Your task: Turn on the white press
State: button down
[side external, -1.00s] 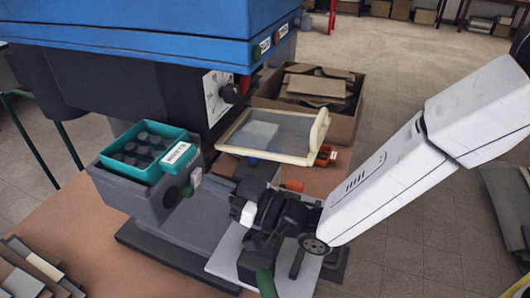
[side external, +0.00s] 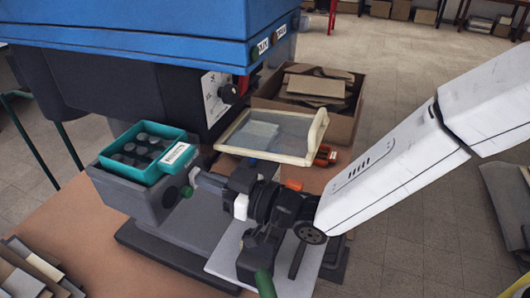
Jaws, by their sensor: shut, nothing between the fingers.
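The press is a large machine with a blue top (side external: 130,30) and a dark grey body (side external: 140,95); its grey front box (side external: 135,198) stands at left centre. A small white button (side external: 194,176) sits on the right face of this box, with a green knob (side external: 187,192) just below it. My gripper (side external: 204,180) is shut and empty, its fingers pointing left at the white button. The tips are at or very close to the button and partly cover it; I cannot tell whether they touch.
A teal tray (side external: 178,161) of dark round pieces sits on the grey box. A cream-framed screen (side external: 270,155) lies behind my gripper, with a cardboard box (side external: 340,122) beyond. Cardboard sheets (side external: 35,270) lie at lower left.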

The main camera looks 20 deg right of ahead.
jog(key=shift+w+a+r+g+h, duration=0.2)
jog(key=shift+r+g+h, duration=0.1)
jog(key=shift+r, duration=0.05)
jog(key=shift+w+r, duration=0.1)
jog(key=shift+r, duration=0.05)
dwell(1.7)
jog(key=v, duration=1.4)
jog(key=shift+s+d, duration=0.2)
jog(key=shift+s, duration=0.05)
